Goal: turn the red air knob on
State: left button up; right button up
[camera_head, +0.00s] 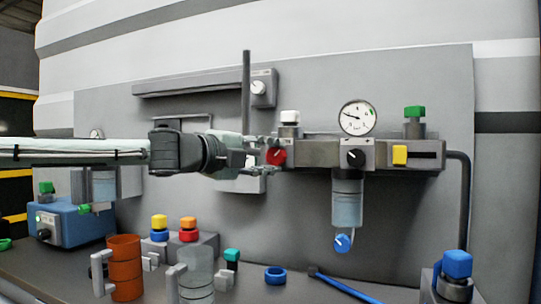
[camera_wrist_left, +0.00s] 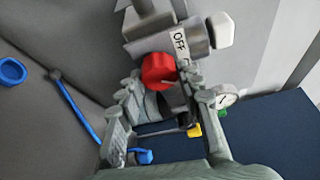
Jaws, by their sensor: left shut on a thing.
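The red air knob (camera_head: 277,156) sits at the left end of the grey air unit on the wall panel. My left gripper (camera_head: 268,152) reaches it from the left, with its fingers around the knob. In the left wrist view the red knob (camera_wrist_left: 158,69) lies between the tips of my left gripper (camera_wrist_left: 160,82), which is shut on it. A label reading "OFF" shows beside the knob there. The knob's exact turn angle is hard to tell. My right gripper is in neither view.
The air unit carries a pressure gauge (camera_head: 358,117), a black knob (camera_head: 355,157), a yellow block (camera_head: 400,155) and a clear bowl (camera_head: 347,203). Below, the bench holds an orange mug (camera_head: 124,262), a clear mug (camera_head: 196,270), a blue ring (camera_head: 275,275) and a blue box (camera_head: 75,238).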

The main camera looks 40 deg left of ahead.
pick_arm(q)
jog(key=shift+m, duration=0.3)
dwell(0.4)
jog(key=o, duration=1.2)
jog(key=shift+c, duration=0.2)
jog(key=s+a, duration=0.1)
jog(key=s, duration=1)
jog(key=shift+s+a+r, duration=0.4)
jog(key=shift+r, duration=0.05)
